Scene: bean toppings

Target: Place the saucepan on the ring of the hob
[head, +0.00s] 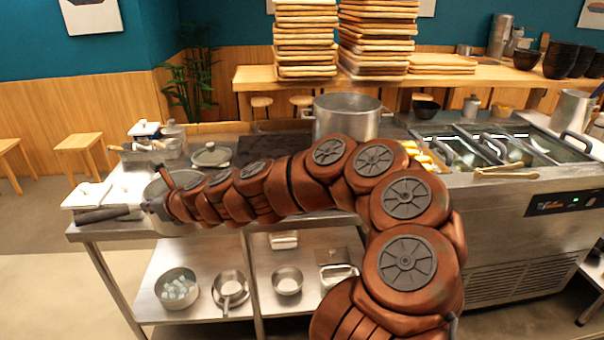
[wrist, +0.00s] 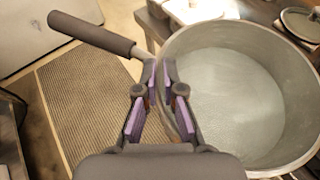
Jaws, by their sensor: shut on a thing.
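The grey metal saucepan (wrist: 230,95) fills the right of the wrist view, open and with nothing visible inside. Its dark handle (wrist: 95,34) points to the upper left. My gripper (wrist: 160,75) is shut on the saucepan at its near-left rim, close to where the handle joins. In the head view the saucepan (head: 157,188) is at the left front of the steel counter, partly hidden by my arm. Whether it rests on the counter or hangs just above is unclear. A dark flat surface (head: 262,148), apparently the hob, lies behind my arm; I cannot make out its ring.
A tall steel pot (head: 346,116) stands at the back, right of the dark surface. A lidded pan (head: 211,155) and a utensil tray (head: 152,155) are behind the saucepan. Food bins (head: 480,150) are at the right.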

